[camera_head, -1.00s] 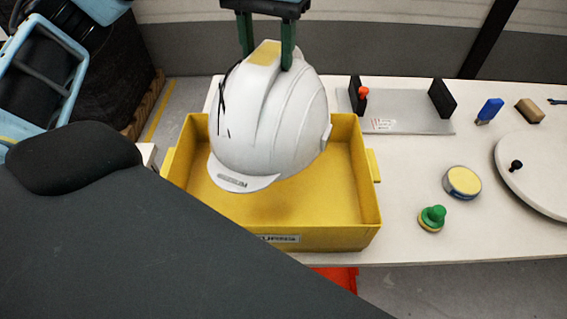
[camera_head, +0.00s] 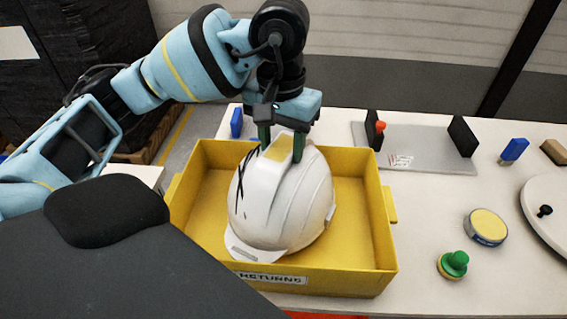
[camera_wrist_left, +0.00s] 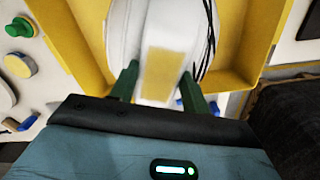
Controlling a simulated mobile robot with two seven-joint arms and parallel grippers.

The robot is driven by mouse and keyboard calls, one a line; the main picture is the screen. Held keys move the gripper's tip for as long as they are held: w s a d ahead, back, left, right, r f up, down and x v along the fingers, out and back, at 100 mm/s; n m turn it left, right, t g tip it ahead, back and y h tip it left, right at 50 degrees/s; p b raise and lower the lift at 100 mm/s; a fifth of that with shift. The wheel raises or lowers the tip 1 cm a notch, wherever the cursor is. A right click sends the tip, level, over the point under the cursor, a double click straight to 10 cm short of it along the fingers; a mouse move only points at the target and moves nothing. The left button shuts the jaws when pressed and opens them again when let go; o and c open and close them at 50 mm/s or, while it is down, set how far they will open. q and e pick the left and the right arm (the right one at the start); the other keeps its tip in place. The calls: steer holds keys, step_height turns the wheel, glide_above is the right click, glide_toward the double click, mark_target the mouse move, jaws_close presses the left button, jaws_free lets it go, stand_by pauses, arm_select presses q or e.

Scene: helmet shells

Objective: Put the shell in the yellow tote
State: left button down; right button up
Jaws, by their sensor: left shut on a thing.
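The white helmet shell (camera_head: 285,205) has black scribbled lines on its side and a yellow patch on top. It is within the walls of the yellow tote (camera_head: 365,262), upright with its brim toward the front. I cannot tell if it touches the tote floor. My left gripper (camera_head: 281,150) comes from above and is shut on the ridge of the shell. In the left wrist view the green fingers (camera_wrist_left: 160,85) stand on both sides of the shell's yellow-patched ridge (camera_wrist_left: 163,70). My right gripper is not in view.
The tote stands on a white table (camera_head: 420,265) and bears a label on its front. To its right are a grey plate with black blocks (camera_head: 415,150), a green knob (camera_head: 453,265), a round yellow-topped tin (camera_head: 486,227), a blue item (camera_head: 513,151) and a white disc (camera_head: 550,205).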

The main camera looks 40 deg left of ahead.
arm_select(q)
steer(key=shift+f, duration=2.45)
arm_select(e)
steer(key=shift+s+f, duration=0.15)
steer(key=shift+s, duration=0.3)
arm_select(q)
steer(key=shift+f, duration=0.15)
steer(key=c, duration=0.7)
jaws_free()
steer(key=shift+r, duration=0.6)
step_height(320, 180, up, 11)
steer(key=shift+r+p, duration=0.1)
steer(key=shift+p, duration=0.4)
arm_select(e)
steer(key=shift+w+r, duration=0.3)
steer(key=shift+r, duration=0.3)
